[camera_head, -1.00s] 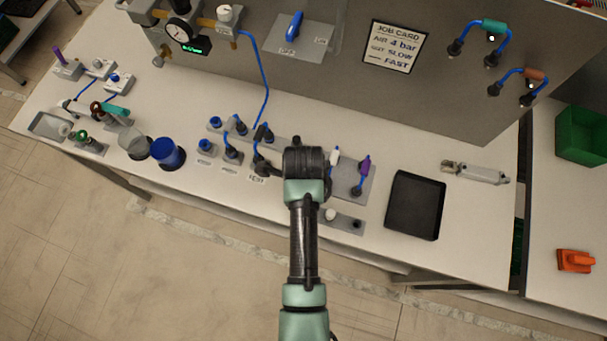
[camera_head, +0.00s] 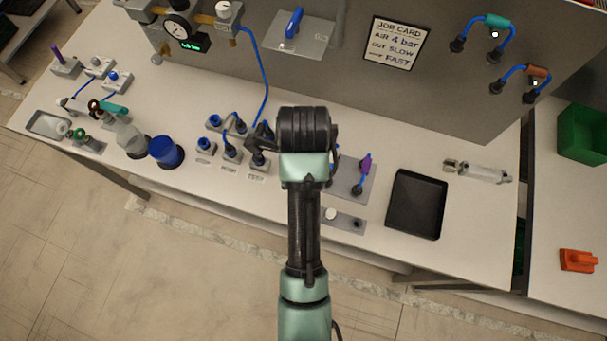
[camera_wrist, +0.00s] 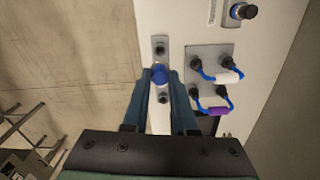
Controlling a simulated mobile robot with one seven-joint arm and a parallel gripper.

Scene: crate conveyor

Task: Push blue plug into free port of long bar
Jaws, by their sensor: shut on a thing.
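A blue plug (camera_wrist: 160,74) is pinched between the two fingertips of my gripper (camera_wrist: 160,80) in the wrist view. It appears in front of a small grey strip (camera_wrist: 161,59) with a dark hole at each side of the plug; its height above the strip cannot be told. In the head view my wrist covers the gripper and the plug. The long grey bar (camera_head: 227,129) lies left of my wrist with several fittings and blue hoses on it. Its right end is hidden by my arm, and its free port cannot be made out.
A grey plate (camera_wrist: 205,58) carries two hose loops, with white and purple sleeves. Labelled single fittings (camera_head: 230,155) stand before the bar. A blue cup (camera_head: 166,152) is at the left, a black tray (camera_head: 416,205) at the right. The upright panel (camera_head: 360,85) bounds the back.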

